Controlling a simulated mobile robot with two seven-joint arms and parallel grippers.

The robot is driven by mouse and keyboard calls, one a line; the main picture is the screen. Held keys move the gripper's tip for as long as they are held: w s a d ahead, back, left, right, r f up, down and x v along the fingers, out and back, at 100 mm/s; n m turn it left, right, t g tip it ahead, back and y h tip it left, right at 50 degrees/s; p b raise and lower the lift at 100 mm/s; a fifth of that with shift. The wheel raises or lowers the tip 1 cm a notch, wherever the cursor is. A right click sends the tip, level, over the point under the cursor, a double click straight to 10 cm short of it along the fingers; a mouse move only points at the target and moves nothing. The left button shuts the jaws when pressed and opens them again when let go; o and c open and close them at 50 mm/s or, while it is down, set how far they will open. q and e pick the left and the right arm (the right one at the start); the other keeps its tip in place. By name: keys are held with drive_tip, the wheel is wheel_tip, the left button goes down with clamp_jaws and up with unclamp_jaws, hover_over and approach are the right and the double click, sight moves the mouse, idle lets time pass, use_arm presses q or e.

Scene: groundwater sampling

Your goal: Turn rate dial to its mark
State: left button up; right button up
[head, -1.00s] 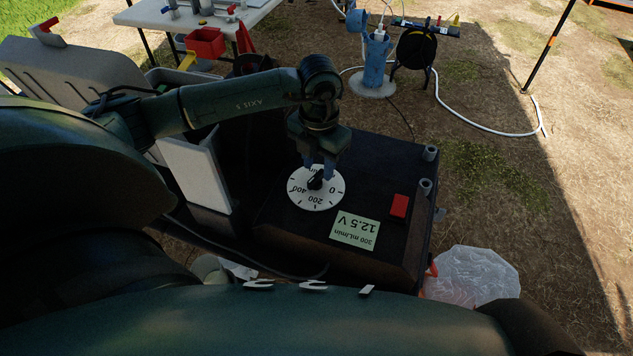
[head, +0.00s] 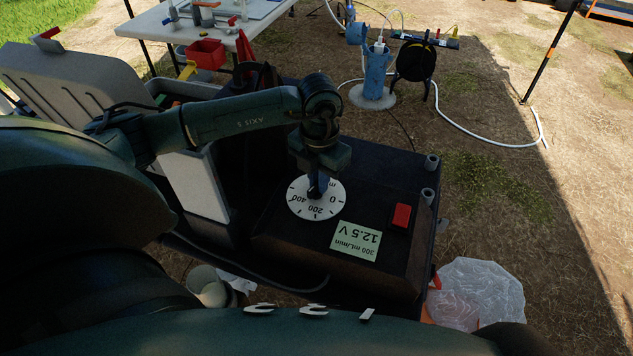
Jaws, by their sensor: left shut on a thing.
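The rate dial is a black knob on a round white scale (head: 322,209) on top of a dark control box (head: 284,238). The scale reads 0, 200 and 400 mL/min, upside down to me. My left gripper (head: 315,190) points down over the scale and is shut on the knob, which its fingers mostly hide. I cannot make out the knob's pointer. A pale green display (head: 356,240) beside the scale reads 300 mL/min and 12.5 V. My right gripper is not in view.
A red switch (head: 401,216) and two grey posts stand on the box's right side. A clear plastic bag (head: 478,292) lies on the ground at lower right. A white table (head: 150,22) with a red bin (head: 206,53) stands behind. A blue cylinder (head: 376,75) and a black reel (head: 415,60) stand farther back.

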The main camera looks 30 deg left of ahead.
use_arm(q)
clamp_jaws()
drive_tip(key=n+p, duration=0.1)
drive_tip(key=n, duration=0.2)
drive_tip(key=n+p, duration=0.1)
drive_tip(key=n, duration=0.2)
drive_tip(key=shift+s+a+r+n, duration=0.1)
drive_tip(key=shift+a+n, duration=0.1)
drive_tip(key=shift+n, duration=0.2)
drive_tip(key=n+p, duration=0.1)
drive_tip(key=n, duration=0.2)
drive_tip(key=n+p, duration=0.1)
drive_tip(key=n, duration=0.2)
drive_tip(key=shift+s+a, duration=0.15)
drive_tip(key=shift+s, duration=0.05)
drive_tip(key=shift+n, duration=0.8)
drive_tip(key=o, duration=0.7)
unclamp_jaws()
drive_tip(key=shift+a, duration=0.1)
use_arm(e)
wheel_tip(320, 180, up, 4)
